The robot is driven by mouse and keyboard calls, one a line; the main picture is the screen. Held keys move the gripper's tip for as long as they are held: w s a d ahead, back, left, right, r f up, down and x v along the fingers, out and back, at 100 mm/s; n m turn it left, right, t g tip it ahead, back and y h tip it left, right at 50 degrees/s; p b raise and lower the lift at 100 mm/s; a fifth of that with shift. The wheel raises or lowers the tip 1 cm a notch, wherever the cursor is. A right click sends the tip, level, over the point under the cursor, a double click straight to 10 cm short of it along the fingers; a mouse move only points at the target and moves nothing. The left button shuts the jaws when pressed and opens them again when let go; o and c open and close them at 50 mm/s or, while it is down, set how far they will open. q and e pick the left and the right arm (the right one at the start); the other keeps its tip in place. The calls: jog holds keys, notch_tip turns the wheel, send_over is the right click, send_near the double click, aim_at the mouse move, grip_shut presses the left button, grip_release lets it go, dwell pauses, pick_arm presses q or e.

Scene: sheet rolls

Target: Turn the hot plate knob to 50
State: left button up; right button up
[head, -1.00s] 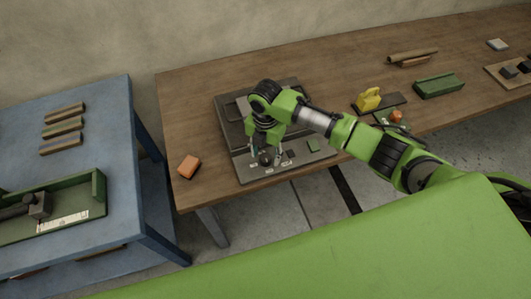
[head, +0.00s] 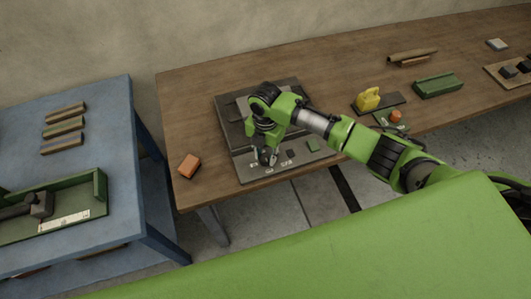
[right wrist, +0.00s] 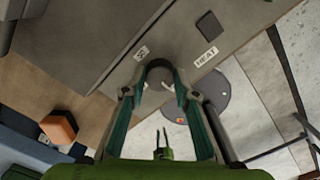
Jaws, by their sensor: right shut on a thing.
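The hot plate (head: 243,170) is a grey unit with a dark top on the wooden table, its front panel toward me. My right gripper (head: 265,160) points down at the front panel, with its fingers shut on either side of the dark knob. The knob (right wrist: 160,72) shows rounded between the fingertips in the right wrist view; its pointer cannot be made out. A white "50" label (right wrist: 141,53) lies just beside the left fingertip, and a "HEAT" label (right wrist: 206,57) is to the right. My left gripper is not in view.
A dark square (right wrist: 210,27) sits on the panel near the HEAT label. An orange block (head: 189,166) lies left of the hot plate. A yellow object (head: 368,99) and a green tray (head: 437,86) stand to the right. A blue table (head: 115,215) is at the left.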

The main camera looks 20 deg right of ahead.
jog(key=m+p, duration=0.2)
jog(key=m, duration=0.1)
jog(key=shift+r, duration=0.2)
jog(key=m+p, duration=0.4)
jog(key=m, duration=0.1)
jog(key=m+p, duration=0.2)
jog(key=m, duration=0.3)
jog(key=shift+f+p, duration=0.1)
jog(key=shift+p, duration=0.2)
jog(key=m+p, duration=0.2)
jog(key=m, duration=0.6)
jog(key=shift+f+p, duration=0.1)
jog(key=shift+p, duration=0.3)
jog(key=m, duration=0.4)
jog(key=shift+m, duration=0.3)
jog(key=m, duration=0.4)
jog(key=shift+m, duration=0.3)
jog(key=m, duration=0.4)
jog(key=shift+m, duration=0.4)
